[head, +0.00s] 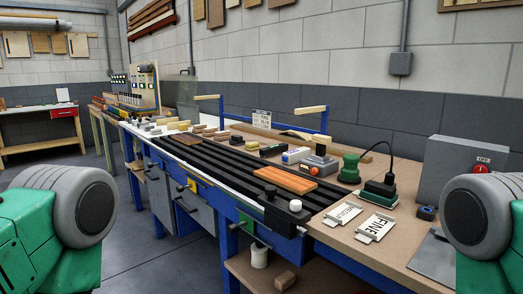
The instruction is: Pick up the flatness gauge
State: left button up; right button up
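I cannot tell for certain which item is the flatness gauge; nothing readable marks it. Small tools and devices lie on the workbench (385,245), among them a grey block-shaped device (320,162) with a lighter top and a white-and-blue device (295,155) beside it. A small dark-blue device (426,213) lies nearer the right end. Only green and grey parts of my two arms show, at the lower left and lower right edges. Neither gripper is in view.
A black slatted bed (235,160) runs along the bench, with an orange-brown board (285,180) on it. Green-based tools (349,168), white labelled cards (377,226) and a grey control box (462,170) are at the right. Floor at left (140,250) is clear.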

aim_at(263, 152)
jog(key=z, duration=0.55)
jog(key=i+j+z, duration=0.1)
jog(key=j+z, duration=0.8)
jog(key=k+j+z, duration=0.1)
jog(key=j+z, duration=0.35)
jog(key=j, duration=0.15)
